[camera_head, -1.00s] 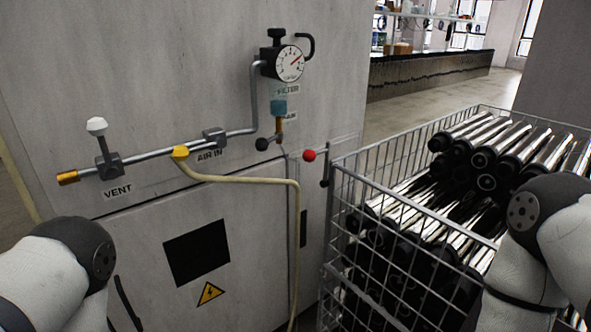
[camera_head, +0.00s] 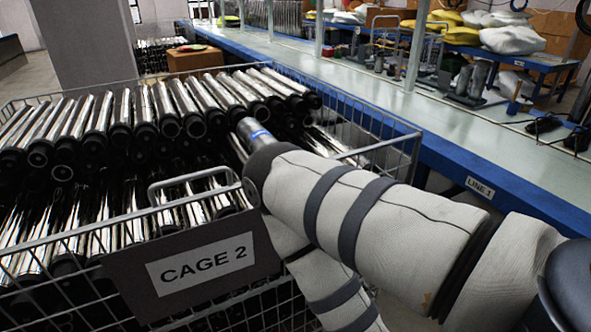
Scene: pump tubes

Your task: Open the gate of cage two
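Cage two (camera_head: 375,147) is a wire cage filled with stacked chrome tubes with black ends. A dark sign reading CAGE 2 (camera_head: 202,264) hangs on its near wire side. A grey bar handle (camera_head: 172,182) rises above the sign. I cannot tell from this view where the gate's edges or latch are; the side around the sign appears upright. My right arm comes in from the right, across the cage's right part, and bends back down, hiding the wire there. Its gripper does not show. My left arm and gripper are out of view.
A long blue-edged conveyor bench (camera_head: 449,155) marked LINE 1 (camera_head: 480,187) runs behind and right of the cage. A grey pillar (camera_head: 82,42) stands at the back left. A cardboard box (camera_head: 195,60) is behind the cage. Open floor (camera_head: 38,80) shows at far left.

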